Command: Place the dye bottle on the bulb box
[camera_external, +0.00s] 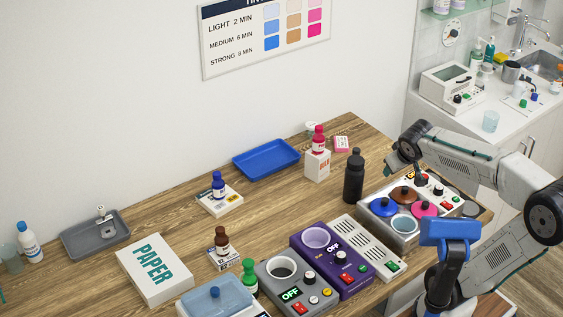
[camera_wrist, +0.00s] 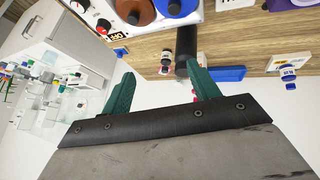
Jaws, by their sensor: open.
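No label clearly reads dye or bulb. A small pink-red bottle (camera_external: 318,140) stands upright on a white box (camera_external: 317,167) with orange letters I cannot fully read. A blue bottle (camera_external: 218,185) stands on a low white box (camera_external: 226,205). A brown bottle (camera_external: 222,241) is on or by another small box (camera_external: 224,261). A green-capped bottle (camera_external: 249,276) stands in front of it. My gripper (camera_wrist: 163,90) is open, with nothing between its green fingers in the wrist view. It is apart from the bottles.
A tall black bottle (camera_external: 354,176) stands near the steel pot unit (camera_external: 390,232). A blue tray (camera_external: 266,171) lies at the back and a grey tray (camera_external: 75,246) at left. A PAPER box (camera_external: 153,287) and purple heater (camera_external: 327,284) take up the front.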

